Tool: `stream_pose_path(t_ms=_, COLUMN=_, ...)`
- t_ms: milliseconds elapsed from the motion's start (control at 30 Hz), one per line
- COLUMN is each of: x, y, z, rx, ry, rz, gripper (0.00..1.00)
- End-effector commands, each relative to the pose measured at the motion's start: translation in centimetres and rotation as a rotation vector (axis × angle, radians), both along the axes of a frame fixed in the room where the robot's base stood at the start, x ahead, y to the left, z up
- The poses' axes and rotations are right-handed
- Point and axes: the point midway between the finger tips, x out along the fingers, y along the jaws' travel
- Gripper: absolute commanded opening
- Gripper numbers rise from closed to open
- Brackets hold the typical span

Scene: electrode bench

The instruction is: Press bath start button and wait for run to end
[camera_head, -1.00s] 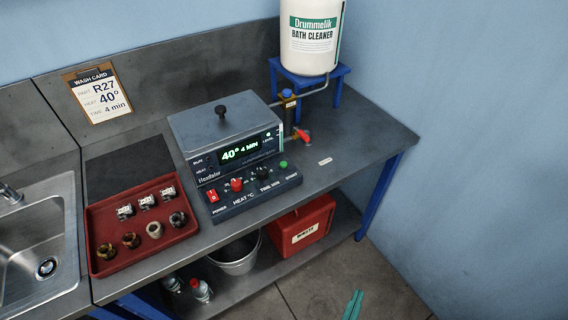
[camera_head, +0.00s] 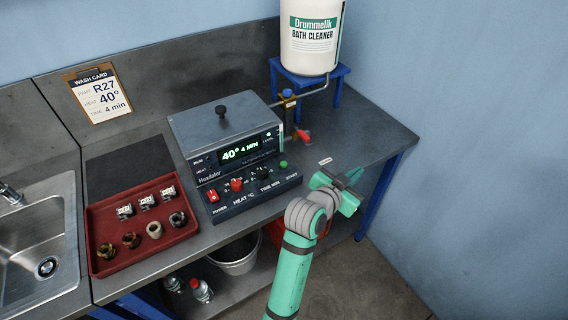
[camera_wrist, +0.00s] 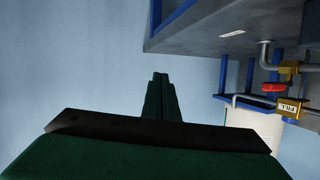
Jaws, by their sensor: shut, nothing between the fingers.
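The bath (camera_head: 225,125) stands on the bench with its lid on; its display (camera_head: 247,149) reads 40° 4 MIN. A green light glows beside LEVEL. The green start button (camera_head: 283,165) is at the right end of the control panel (camera_head: 250,192), uncovered. The red power switch (camera_head: 213,195), red heat knob (camera_head: 236,184) and black time knob (camera_head: 262,172) are left of it. My gripper (camera_head: 352,177) is right of the button, apart from it, near the bench's front right edge. In the wrist view its fingers (camera_wrist: 160,76) are closed together and empty.
A red valve handle (camera_head: 303,134) is right of the bath, below the cleaner container (camera_head: 311,40) on a blue stand (camera_head: 308,82). A red tray (camera_head: 100,262) of small parts is at left. The wash card (camera_head: 97,92) reads R27, 40°, 4 min.

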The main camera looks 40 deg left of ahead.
Motion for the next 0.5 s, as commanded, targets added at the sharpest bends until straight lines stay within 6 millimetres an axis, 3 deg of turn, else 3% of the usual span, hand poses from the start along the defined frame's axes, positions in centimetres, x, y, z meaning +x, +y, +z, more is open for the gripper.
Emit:
stream_pose_path(t_ms=33, x=0.3, y=1.9, z=1.3, rx=0.046, ry=0.016, rz=-0.005, gripper=0.00)
stream_pose_path(t_ms=233, x=-0.2, y=7.7, z=4.4, rx=0.212, ry=0.127, rz=-0.042, gripper=0.00)
stream_pose_path(t_ms=500, x=-3.6, y=15.8, z=7.7, rx=0.425, ry=0.334, rz=-0.060, gripper=0.00)
